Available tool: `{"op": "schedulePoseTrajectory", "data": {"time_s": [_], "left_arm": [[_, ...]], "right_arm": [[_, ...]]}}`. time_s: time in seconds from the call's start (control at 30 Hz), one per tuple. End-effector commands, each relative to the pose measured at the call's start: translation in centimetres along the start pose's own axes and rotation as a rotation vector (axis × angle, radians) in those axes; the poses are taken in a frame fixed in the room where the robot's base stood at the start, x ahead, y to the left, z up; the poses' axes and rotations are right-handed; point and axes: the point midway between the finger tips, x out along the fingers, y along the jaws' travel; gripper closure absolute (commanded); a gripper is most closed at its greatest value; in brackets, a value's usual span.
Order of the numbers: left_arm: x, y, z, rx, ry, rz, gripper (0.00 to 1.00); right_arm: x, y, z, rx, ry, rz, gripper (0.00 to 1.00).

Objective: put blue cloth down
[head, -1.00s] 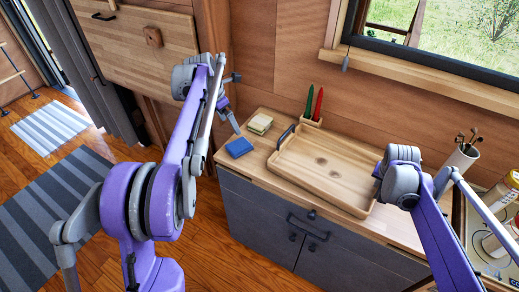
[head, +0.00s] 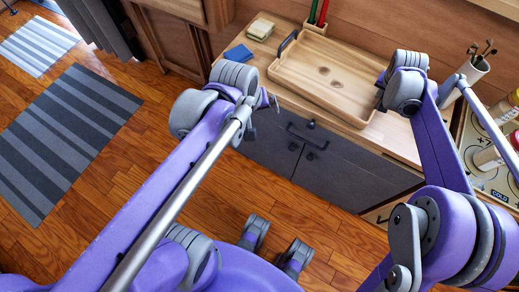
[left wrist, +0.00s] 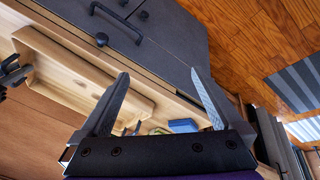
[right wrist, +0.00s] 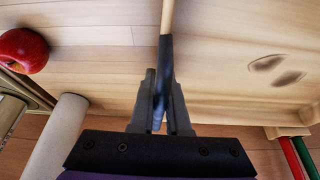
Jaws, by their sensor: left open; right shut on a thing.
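The blue cloth (head: 239,53) lies folded flat on the left end of the wooden counter, beside a yellow-green folded cloth (head: 260,29). The blue cloth also shows in the left wrist view (left wrist: 183,126), beyond the fingers. My left gripper (head: 262,112) is open and empty in front of the counter, apart from the cloth; its spread fingers show in the left wrist view (left wrist: 160,78). My right gripper (right wrist: 162,100) is shut on the dark handle (right wrist: 164,60) at the right edge of the wooden tray (head: 345,112). In the head view, my right wrist hides this grip.
Red and green utensils (head: 318,12) stand behind the tray. A red apple (right wrist: 22,50) lies right of the tray. A utensil holder (head: 470,76) and several jars stand at the right. Grey cabinet doors (head: 290,150) are below the counter; open wooden floor lies in front.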

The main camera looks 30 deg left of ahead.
Motion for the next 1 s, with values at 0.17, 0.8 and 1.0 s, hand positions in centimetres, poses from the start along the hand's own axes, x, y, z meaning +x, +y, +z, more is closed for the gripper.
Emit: {"op": "schedulePoseTrajectory", "data": {"time_s": [0.17,0.8,1.0], "left_arm": [[1.2,-1.9,6.2,0.414,0.036,0.018,0.0],[2.4,-3.5,9.8,0.71,0.069,0.025,0.0],[1.9,-2.9,8.6,0.717,0.06,0.015,0.0]], "right_arm": [[0.1,-0.1,0.1,0.0,-0.003,-0.001,1.0],[0.1,-0.1,0.2,0.0,-0.004,-0.001,1.0],[0.1,-0.1,0.2,0.0,-0.004,-0.001,1.0]]}}
